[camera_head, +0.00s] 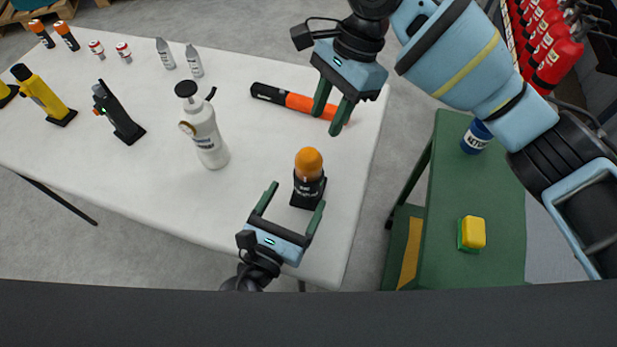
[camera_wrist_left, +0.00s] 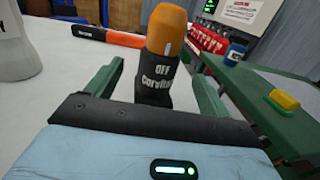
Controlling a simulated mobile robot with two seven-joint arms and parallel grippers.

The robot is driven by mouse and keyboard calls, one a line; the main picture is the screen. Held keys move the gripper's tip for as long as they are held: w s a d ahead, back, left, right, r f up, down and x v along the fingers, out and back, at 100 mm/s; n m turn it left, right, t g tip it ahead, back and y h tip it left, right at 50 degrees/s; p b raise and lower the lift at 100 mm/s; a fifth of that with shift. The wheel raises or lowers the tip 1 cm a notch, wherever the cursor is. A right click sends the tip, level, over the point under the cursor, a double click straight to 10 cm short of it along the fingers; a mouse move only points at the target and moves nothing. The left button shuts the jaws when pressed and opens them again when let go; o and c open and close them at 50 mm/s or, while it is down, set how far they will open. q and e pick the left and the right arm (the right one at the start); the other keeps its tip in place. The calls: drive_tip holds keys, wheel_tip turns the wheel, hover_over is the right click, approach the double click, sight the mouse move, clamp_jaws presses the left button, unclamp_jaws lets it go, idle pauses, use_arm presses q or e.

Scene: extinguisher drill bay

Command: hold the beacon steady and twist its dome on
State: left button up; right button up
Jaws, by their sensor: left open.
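The beacon has a black body (camera_head: 308,188) on a square black foot and stands upright near the table's front right. Its orange dome (camera_head: 309,162) sits on top; whether it is threaded on cannot be told. In the left wrist view, the dome (camera_wrist_left: 166,30) and the body marked "OFF" (camera_wrist_left: 157,80) show ahead, between the finger lines. My left gripper (camera_head: 297,196) is open in front of the beacon, its fingers pointing toward the body, with nothing held. My right gripper (camera_head: 328,120) is open and empty above and behind the beacon, over the flashlight.
An orange and black flashlight (camera_head: 297,102) lies behind the beacon. A white pump bottle (camera_head: 208,140) stands to its left. Several small items stand farther left on the white table (camera_head: 150,185). A green cart (camera_head: 440,200) at right bears a yellow-green sponge (camera_head: 472,232) and a blue can (camera_head: 475,138).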

sight(309, 181)
use_arm(q)
drive_tip(key=shift+s+f, duration=0.1)
drive_tip(key=shift+f, duration=0.8)
drive_tip(key=shift+f+x, duration=0.2)
drive_tip(key=shift+x, duration=1.7)
drive_tip(key=shift+f+x, duration=0.15)
drive_tip(key=shift+x, duration=1.7)
drive_tip(key=shift+c, duration=0.3)
